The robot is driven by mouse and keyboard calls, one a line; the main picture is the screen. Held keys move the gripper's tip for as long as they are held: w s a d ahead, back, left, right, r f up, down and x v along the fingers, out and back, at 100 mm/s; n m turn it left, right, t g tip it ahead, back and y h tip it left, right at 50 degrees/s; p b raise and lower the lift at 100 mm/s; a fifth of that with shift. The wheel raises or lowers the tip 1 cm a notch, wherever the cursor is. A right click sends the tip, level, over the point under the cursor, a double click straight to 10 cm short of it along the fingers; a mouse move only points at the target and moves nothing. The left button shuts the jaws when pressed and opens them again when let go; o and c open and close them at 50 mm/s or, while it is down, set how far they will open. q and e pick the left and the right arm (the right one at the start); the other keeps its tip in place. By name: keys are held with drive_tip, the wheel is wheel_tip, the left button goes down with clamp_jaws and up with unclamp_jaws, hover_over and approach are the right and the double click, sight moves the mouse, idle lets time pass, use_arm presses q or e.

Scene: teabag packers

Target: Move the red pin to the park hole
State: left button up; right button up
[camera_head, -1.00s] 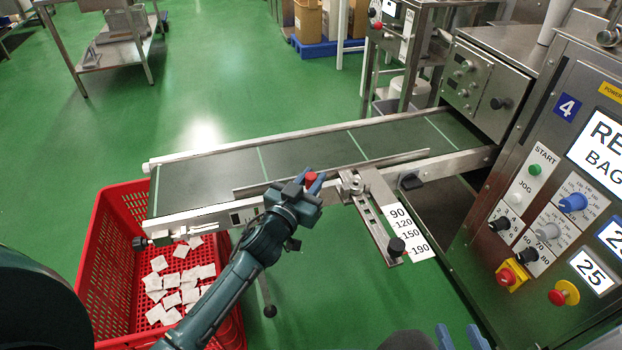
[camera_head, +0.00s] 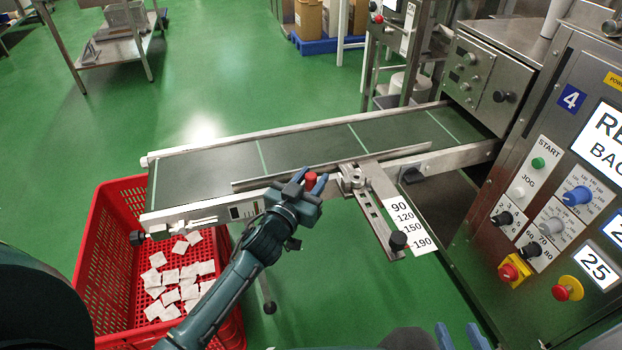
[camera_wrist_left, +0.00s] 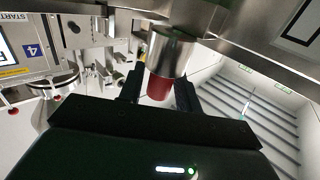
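The red pin (camera_head: 310,178) is a small red knob at the front edge of the conveyor, left of the scale plate. In the left wrist view, its red end (camera_wrist_left: 158,88) sticks out of a metal cylinder (camera_wrist_left: 170,52). My left gripper (camera_head: 309,181) has one finger on each side of the red end. The fingers lie close against it and look shut on it. My right gripper (camera_head: 461,336) shows only its blue fingertips at the bottom edge, apart and empty. I cannot make out the park hole.
The conveyor belt (camera_head: 300,154) runs behind the pin. A slotted bracket with a black knob (camera_head: 397,240) and a scale plate marked 90 to 190 (camera_head: 408,216) stand to the right. A red crate (camera_head: 95,255) with white teabags is at left. The machine panel (camera_head: 490,165) is at right.

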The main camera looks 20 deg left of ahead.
use_arm(q)
drive_tip(key=shift+o, duration=1.2)
drive_tip(key=s+a+p, duration=0.1)
drive_tip(key=s+a, duration=0.1)
drive_tip(key=s, duration=1.1)
drive_tip(key=shift+a, duration=0.25)
use_arm(e)
wheel_tip(320, 180, up, 2)
drive_tip(key=shift+r, duration=0.15)
